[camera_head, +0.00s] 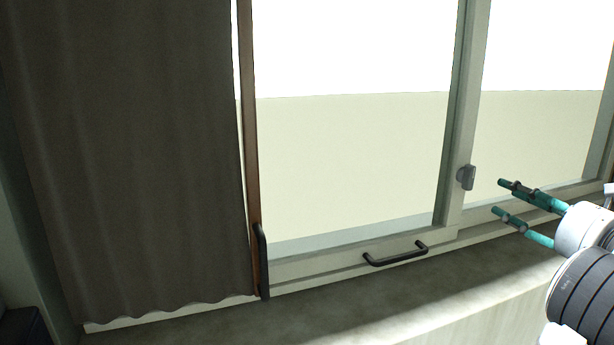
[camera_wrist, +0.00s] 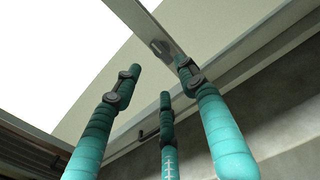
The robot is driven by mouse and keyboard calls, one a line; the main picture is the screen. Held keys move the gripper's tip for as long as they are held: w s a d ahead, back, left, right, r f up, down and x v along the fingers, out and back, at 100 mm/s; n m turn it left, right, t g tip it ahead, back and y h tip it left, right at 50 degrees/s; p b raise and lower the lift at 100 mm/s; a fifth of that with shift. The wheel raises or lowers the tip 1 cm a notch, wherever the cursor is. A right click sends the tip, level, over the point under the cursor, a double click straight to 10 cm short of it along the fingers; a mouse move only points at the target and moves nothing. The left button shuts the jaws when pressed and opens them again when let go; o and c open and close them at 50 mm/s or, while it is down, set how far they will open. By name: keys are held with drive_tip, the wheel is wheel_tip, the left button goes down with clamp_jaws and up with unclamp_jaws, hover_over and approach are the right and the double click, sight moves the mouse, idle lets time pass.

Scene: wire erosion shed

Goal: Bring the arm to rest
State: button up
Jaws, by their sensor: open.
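My gripper (camera_head: 499,196) is at the right in the head view, its teal fingers pointing left in front of the window. In the wrist view my gripper (camera_wrist: 160,76) shows three spread teal fingers with dark joints. It is open and nothing is between the fingers. The fingers appear apart from the window frame and its latch, though the exact gap is hard to judge.
A window (camera_head: 350,165) has a black bar handle (camera_head: 395,254) on its lower rail and a grey latch (camera_head: 466,177) on its upright. A dark curtain (camera_head: 125,150) with a brown edge bar (camera_head: 248,140) covers the left. The concrete sill (camera_head: 370,305) is bare.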

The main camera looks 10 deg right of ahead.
sight(471, 181)
drive_tip(key=w, duration=0.3)
drive_tip(key=w+a, duration=0.1)
drive_tip(key=w, duration=0.7)
drive_tip(key=shift+w+a, duration=0.15)
drive_tip(key=shift+a, duration=0.1)
drive_tip(key=s+d, duration=0.2)
drive_tip(key=s, duration=1)
drive_tip(key=w, duration=0.4)
drive_tip(key=w+a, duration=0.1)
drive_tip(key=w, duration=0.3)
drive_tip(key=w+a, duration=0.1)
drive_tip(key=w, duration=0.2)
drive_tip(key=shift+w, duration=0.4)
drive_tip(key=shift+d+f+n+b, duration=0.1)
drive_tip(key=shift+f+n+b, duration=0.4)
drive_tip(key=shift+n+b, duration=0.6)
drive_tip(key=n+b, duration=0.2)
drive_tip(key=n, duration=0.1)
drive_tip(key=shift+w, duration=0.1)
drive_tip(key=n+b, duration=0.1)
drive_tip(key=n, duration=0.2)
drive_tip(key=shift+r, duration=0.15)
drive_tip(key=n, duration=0.3)
drive_tip(key=shift+r, duration=0.15)
